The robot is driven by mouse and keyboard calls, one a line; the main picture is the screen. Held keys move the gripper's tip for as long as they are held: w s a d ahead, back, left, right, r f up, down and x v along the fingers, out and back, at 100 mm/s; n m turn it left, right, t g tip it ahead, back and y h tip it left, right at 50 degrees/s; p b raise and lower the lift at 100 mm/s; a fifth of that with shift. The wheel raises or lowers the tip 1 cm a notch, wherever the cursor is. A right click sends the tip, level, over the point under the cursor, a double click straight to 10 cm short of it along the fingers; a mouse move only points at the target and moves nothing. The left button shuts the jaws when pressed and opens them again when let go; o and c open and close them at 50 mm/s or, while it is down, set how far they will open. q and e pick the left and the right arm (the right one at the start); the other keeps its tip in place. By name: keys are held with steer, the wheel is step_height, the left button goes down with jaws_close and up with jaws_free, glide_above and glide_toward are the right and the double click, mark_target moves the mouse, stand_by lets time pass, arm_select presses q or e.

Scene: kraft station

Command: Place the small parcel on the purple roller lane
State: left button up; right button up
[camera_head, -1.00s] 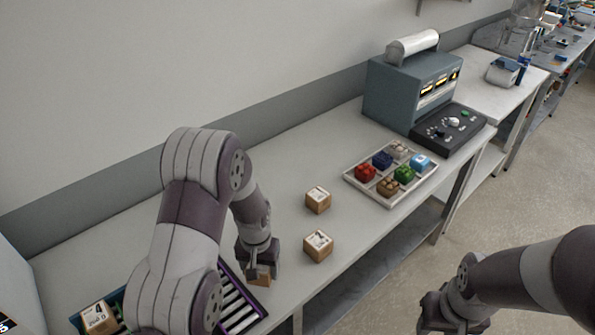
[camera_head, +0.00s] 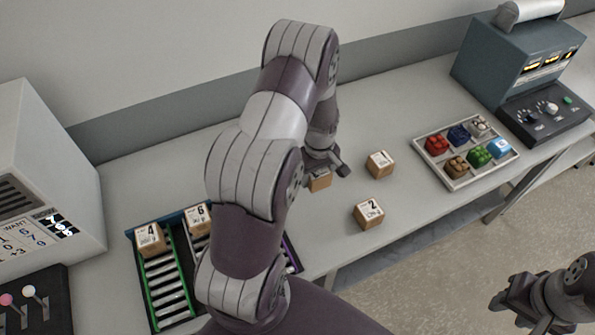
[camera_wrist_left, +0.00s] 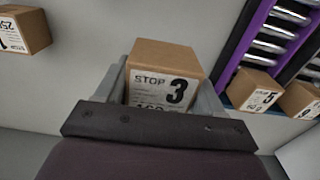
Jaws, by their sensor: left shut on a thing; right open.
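My left gripper (camera_head: 324,168) is shut on a small brown parcel (camera_head: 319,183). The left wrist view shows this parcel (camera_wrist_left: 160,60) between the fingers, its label reading STOP 3. In the head view it is over the grey table, left of two loose parcels; its height is unclear. The purple roller lane (camera_head: 292,254) is mostly hidden behind my left arm, with only its right edge showing. In the left wrist view its purple rail (camera_wrist_left: 241,45) and rollers are at upper right, apart from the held parcel. My right gripper (camera_head: 512,296) is open and empty, off the table's front.
Loose parcels (camera_head: 380,164) (camera_head: 368,212) lie on the table. A parcel labelled 5 (camera_wrist_left: 254,90) sits at the purple lane's end. A parts tray (camera_head: 455,180) stands right.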

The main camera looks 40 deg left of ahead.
arm_select(q)
steer(key=a+f, duration=0.1)
steer(key=a, duration=0.1)
steer(key=a+f+p, duration=0.1)
steer(key=a+f, duration=0.1)
steer(key=a, duration=0.1)
steer(key=a+f+p, duration=0.1)
steer(key=a+f, duration=0.1)
steer(key=a, duration=0.1)
steer(key=shift+w+a+f, duration=0.2)
steer(key=shift+w, duration=0.1)
steer(key=shift+s+a+f+p, duration=0.15)
steer(key=shift+f+p, duration=0.05)
steer(key=shift+p, duration=0.1)
steer(key=f, duration=0.1)
steer(key=f+p, duration=0.1)
steer(key=f, duration=0.1)
steer(key=shift+s+f, duration=0.15)
steer(key=shift+s, duration=0.15)
steer(key=shift+w+f, duration=0.25)
steer(key=shift+f, duration=0.1)
steer(key=o, duration=1.1)
steer(key=shift+s+r, duration=0.1)
steer(key=shift+s, duration=0.1)
steer(key=shift+o, duration=0.2)
arm_select(e)
steer(key=r, duration=0.2)
steer(key=w+r, duration=0.1)
steer(key=r, duration=0.1)
steer(key=shift+a+r, duration=0.2)
